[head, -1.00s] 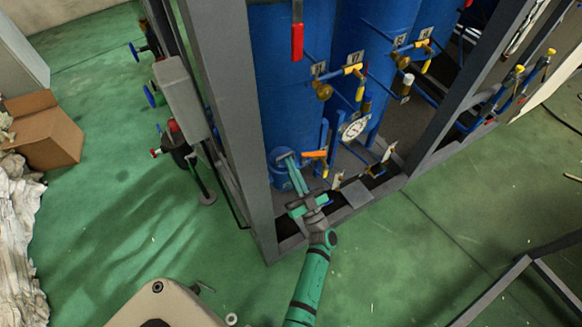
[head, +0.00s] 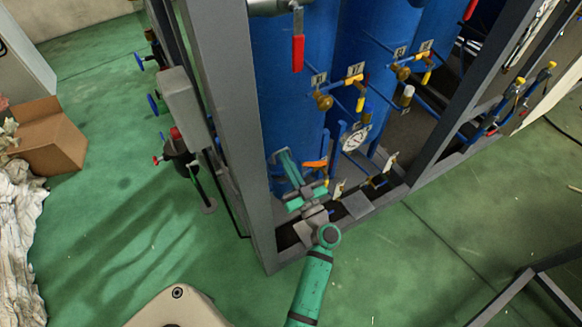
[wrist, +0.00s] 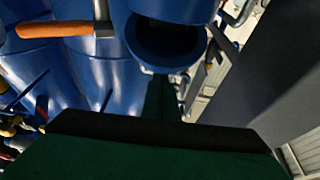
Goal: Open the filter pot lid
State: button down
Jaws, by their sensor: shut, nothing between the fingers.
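The blue filter pot (head: 276,184) stands low at the foot of the left blue tank, inside the frame, and my gripper covers much of it. In the wrist view a blue round rim (wrist: 148,62) surrounds a dark hollow, with a blue rounded part (wrist: 176,10) above it. I cannot tell for certain which of these is the lid. My gripper (head: 283,155) is shut and empty, its fingers pointing up and left over the pot area. In the wrist view the green fingertips (wrist: 163,84) are just below the rim; contact is unclear.
An orange-handled valve (head: 315,164) is close on the gripper's right. A grey frame post (head: 233,125) stands to its left. A pressure gauge (head: 356,138) and yellow-handled valves (head: 354,78) are farther right. Open green floor (head: 390,260) lies in front.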

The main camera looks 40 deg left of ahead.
jog(key=x, duration=0.2)
jog(key=r+x, duration=0.1)
jog(key=x, duration=0.2)
jog(key=shift+d, duration=0.1)
dwell(1.2)
jog(key=v, duration=1.1)
